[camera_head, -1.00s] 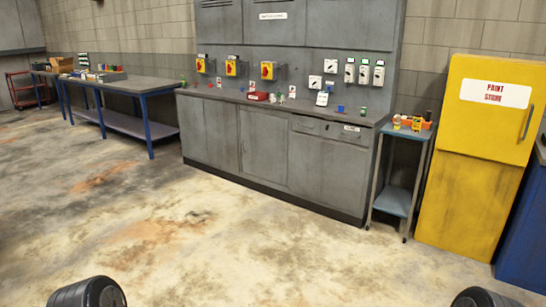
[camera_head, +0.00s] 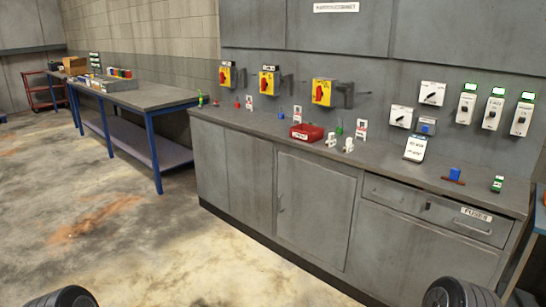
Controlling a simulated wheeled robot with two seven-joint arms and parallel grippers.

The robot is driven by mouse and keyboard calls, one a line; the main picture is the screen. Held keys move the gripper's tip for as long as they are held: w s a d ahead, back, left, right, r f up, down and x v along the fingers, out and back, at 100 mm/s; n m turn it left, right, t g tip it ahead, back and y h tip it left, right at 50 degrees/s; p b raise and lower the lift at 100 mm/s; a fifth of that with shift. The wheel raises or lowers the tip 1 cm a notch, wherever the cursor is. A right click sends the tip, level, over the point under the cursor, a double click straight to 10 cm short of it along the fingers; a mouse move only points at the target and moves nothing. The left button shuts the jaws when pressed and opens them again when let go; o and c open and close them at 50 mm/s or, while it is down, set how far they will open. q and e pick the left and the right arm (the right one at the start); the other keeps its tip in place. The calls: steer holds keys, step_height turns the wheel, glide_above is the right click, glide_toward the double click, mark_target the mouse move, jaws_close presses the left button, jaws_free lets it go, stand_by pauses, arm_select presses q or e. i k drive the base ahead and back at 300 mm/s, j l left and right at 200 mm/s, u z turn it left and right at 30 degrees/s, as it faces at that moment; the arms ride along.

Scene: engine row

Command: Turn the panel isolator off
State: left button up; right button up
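Three yellow isolator boxes with red rotary handles are on the grey cabinet's back panel: a left one (camera_head: 227,75), a middle one (camera_head: 269,82) and a right one (camera_head: 323,92). Their labels are too small to read, so I cannot tell which is the panel isolator. White rotary switches, an upper one (camera_head: 432,93) and a lower one (camera_head: 401,116), are further right. Neither gripper is in view; only dark rounded parts of my own arms show at the bottom corners. Nothing touches the isolators.
The grey worktop (camera_head: 240,119) in front of the panel carries a red box (camera_head: 307,132), small tags, padlocks and a white display stand (camera_head: 415,148). Three white switch units, one of them here (camera_head: 493,110), hang at right. A blue-legged bench (camera_head: 150,97) stands left. The floor before the cabinet is clear.

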mark_target(319, 93)
steer(key=i+z, duration=0.1)
steer(key=i, duration=0.4)
steer(key=i+j+z, duration=0.15)
steer(key=i, duration=0.3)
steer(key=i+z, duration=0.1)
steer(key=i, duration=0.4)
steer(key=i+j+z, duration=0.15)
steer(key=i, duration=0.3)
steer(key=i+j, duration=0.2)
steer(key=j, duration=0.2)
steer(key=i+j, duration=0.2)
steer(key=j, duration=0.2)
steer(key=i+j, duration=0.2)
steer(key=j, duration=0.2)
steer(key=i+j, duration=0.25)
steer(key=j, duration=0.2)
steer(key=z, duration=1.65)
